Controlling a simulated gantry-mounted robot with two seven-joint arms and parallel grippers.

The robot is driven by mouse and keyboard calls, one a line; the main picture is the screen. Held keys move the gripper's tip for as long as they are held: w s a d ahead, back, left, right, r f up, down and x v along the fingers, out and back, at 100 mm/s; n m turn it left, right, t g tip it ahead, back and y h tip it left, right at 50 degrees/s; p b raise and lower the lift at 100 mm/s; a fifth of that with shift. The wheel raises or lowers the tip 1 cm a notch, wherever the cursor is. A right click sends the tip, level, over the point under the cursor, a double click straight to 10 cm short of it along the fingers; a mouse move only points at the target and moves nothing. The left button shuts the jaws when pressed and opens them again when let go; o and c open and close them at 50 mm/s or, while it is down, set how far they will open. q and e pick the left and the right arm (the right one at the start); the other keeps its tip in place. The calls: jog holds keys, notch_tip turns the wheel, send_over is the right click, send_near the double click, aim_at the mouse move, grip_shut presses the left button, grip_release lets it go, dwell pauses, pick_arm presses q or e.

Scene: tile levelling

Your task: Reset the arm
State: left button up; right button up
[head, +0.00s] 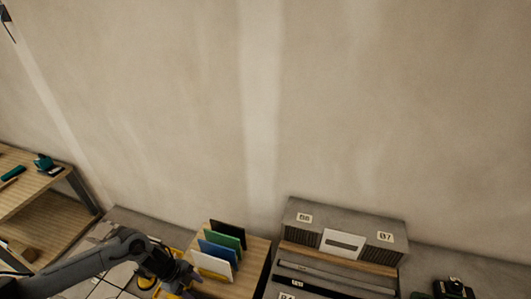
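My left arm reaches in from the lower left over pale floor tiles (118,275). Its gripper (186,278) is at the bottom of the head view, just left of a wooden box holding upright coloured panels. The fingers are small and dark against yellow parts, so I cannot tell whether they are open or shut, or whether they hold anything. My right gripper cannot be made out in this view.
Green (221,240), blue (217,252) and white (211,264) panels stand with a black one. A grey cabinet (345,216) is right of them. A wooden shelf (50,220) stands left. A dark object (453,289) is lower right. The wall above is bare.

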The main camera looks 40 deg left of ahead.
pick_arm(q)
jog(key=w+d+r+n+t+y, duration=0.15)
jog(key=d+n+t, duration=0.25)
jog(key=d, duration=1.3)
jog(key=s+d+r+n+g+y, duration=0.25)
jog(key=s+d+r+n, duration=0.25)
jog(key=s+r+n, duration=0.35)
notch_tip(320, 180, up, 13)
jog(key=p, duration=1.3)
jog(key=shift+w+a, duration=0.15)
jog(key=shift+w, duration=0.15)
jog(key=shift+f+g, duration=0.1)
jog(key=shift+g, duration=0.15)
